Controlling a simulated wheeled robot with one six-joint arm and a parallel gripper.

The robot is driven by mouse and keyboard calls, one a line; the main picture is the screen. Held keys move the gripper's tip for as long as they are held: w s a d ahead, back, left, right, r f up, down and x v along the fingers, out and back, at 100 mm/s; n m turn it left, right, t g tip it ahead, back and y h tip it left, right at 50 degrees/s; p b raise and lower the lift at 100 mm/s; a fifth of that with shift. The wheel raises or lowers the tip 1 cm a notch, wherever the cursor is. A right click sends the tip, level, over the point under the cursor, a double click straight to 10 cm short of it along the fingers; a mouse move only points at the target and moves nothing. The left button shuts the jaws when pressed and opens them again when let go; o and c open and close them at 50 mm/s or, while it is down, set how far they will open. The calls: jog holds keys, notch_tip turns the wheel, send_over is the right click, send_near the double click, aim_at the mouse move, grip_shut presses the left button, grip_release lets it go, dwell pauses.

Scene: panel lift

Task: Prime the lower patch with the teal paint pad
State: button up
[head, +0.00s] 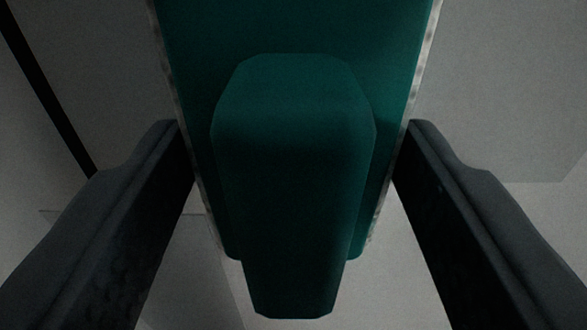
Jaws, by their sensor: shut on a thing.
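The teal paint pad (290,30) fills the middle of the head view. It has a flat teal back, a chunky teal handle (293,170) towards me, and a pale, mottled edge along both sides. My gripper (293,128) has one dark finger on each side of the pad and is shut on it. The far end of the pad runs out of the top of the picture. The pad's working face is turned away and hidden. I cannot make out the lower patch for certain; the pad covers the middle of the view.
Behind the pad is a dim, plain grey surface (500,80), with a paler area (545,225) below it at the right. A dark, slanting strip (50,90) crosses the upper left. No loose objects show near the fingers.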

aim_at(293, 60)
jog(key=shift+w, duration=0.9)
dwell(0.5)
jog(key=shift+d, duration=7.35)
jog(key=shift+a+r, duration=0.5)
jog(key=shift+a, duration=1.95)
jog(key=shift+a+r, duration=0.55)
jog(key=shift+a, duration=1.9)
jog(key=shift+a+r, duration=0.5)
jog(key=shift+a, duration=1.95)
jog(key=shift+d+r, duration=0.1)
jog(key=shift+r, duration=1.45)
